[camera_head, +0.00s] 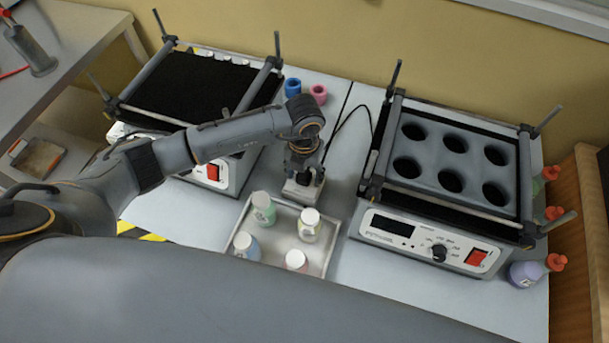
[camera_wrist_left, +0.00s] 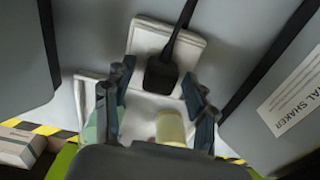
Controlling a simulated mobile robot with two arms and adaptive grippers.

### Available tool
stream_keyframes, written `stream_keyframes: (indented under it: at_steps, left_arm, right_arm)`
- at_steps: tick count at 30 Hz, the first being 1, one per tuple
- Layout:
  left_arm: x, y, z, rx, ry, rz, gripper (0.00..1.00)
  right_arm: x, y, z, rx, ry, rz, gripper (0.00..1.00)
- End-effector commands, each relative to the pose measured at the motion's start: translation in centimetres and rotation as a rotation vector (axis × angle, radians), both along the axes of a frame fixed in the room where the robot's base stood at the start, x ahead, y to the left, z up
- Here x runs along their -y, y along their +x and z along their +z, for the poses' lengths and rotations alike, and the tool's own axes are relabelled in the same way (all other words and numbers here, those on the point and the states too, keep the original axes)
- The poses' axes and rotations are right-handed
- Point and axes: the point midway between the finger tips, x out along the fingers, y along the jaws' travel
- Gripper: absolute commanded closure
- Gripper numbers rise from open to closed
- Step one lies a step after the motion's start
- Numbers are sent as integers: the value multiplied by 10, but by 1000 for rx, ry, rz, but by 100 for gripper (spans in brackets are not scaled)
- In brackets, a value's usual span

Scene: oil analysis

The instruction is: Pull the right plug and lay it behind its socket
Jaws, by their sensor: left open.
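In the head view a pale socket block (camera_head: 299,192) stands on the table behind a tray of bottles. My left gripper (camera_head: 304,168) is above it, pointing down. In the left wrist view a black plug (camera_wrist_left: 160,77) with a black cable sits at the near part of the white socket block (camera_wrist_left: 149,38). The open fingers of my left gripper (camera_wrist_left: 158,74) are on either side of the plug, with visible gaps. The gripper partly hides the plug and socket in the head view. My right gripper is not in view.
A white tray (camera_head: 275,259) with several capped bottles stands just in front of the socket. Shakers stand left (camera_head: 216,172) and right (camera_head: 376,246). Blue (camera_head: 292,87) and pink (camera_head: 319,93) items stand behind. Some bare table (camera_head: 345,150) lies right of the gripper.

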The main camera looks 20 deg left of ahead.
Motion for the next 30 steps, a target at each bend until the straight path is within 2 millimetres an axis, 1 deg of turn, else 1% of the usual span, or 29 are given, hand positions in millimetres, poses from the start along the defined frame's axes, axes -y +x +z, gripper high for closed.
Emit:
stream_keyframes:
  at_steps: [22, 23, 24, 26, 27, 29, 30]
  left_arm:
    - [0, 0, 0, 0, 0, 0, 43]
    - [0, 0, 0, 0, 0, 0, 45]
    - [0, 0, 0, 0, 0, 0, 54]
    - [0, 0, 0, 0, 0, 0, 66]
    - [0, 0, 0, 0, 0, 0, 74]
    - [0, 0, 0, 0, 0, 0, 86]
    - [0, 0, 0, 0, 0, 0, 94]
  right_arm:
    - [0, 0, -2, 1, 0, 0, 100]
    - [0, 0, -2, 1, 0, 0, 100]
    - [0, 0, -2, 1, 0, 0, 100]
    - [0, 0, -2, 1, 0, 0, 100]
    - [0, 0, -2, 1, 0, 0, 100]
    - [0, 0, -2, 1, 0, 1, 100]
    - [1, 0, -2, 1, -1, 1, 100]
